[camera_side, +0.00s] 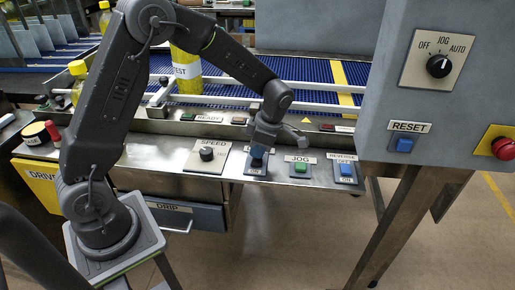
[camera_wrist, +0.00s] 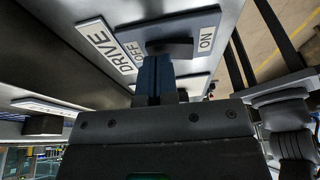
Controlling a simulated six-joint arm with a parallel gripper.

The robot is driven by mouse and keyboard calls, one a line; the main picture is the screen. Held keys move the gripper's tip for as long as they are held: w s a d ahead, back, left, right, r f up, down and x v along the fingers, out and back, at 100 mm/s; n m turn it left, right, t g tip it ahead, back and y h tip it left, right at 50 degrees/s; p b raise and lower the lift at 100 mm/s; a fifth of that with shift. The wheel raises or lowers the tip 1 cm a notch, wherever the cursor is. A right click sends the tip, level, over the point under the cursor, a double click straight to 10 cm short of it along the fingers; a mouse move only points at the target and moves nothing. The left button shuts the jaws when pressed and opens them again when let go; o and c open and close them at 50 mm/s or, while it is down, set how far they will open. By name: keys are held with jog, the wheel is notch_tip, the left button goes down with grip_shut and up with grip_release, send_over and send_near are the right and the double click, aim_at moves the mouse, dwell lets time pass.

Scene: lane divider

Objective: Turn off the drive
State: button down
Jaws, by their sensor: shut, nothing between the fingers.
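The drive switch (camera_side: 255,171) is on the steel front panel, between the speed knob and the jog button. In the side view its ON mark shows at the near edge, and my gripper (camera_side: 258,153) hides its upper part. In the wrist view the switch plate (camera_wrist: 207,37) shows OFF on the left and ON on the right, with a dark rocker (camera_wrist: 172,47) between. My gripper (camera_wrist: 154,66) is shut and empty, its blue fingertips at the rocker, nearer the OFF side. I cannot tell if they touch it or which way it is tipped.
The speed knob (camera_side: 207,154) is left of the switch; the green jog button (camera_side: 300,168) and reverse switch (camera_side: 346,170) are right. A grey control box (camera_side: 450,90) stands at right. Behind runs a blue conveyor (camera_side: 310,97) with a rail and yellow bottle (camera_side: 187,70).

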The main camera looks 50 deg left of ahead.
jog(key=shift+s, duration=0.1)
jog(key=shift+s+d+r, duration=0.2)
jog(key=shift+s+d, duration=0.3)
jog(key=shift+d, duration=0.05)
jog(key=shift+r, duration=0.1)
jog(key=a+v, duration=0.2)
jog(key=v, duration=1.1)
jog(key=shift+w+r, duration=0.4)
jog(key=shift+a, duration=0.1)
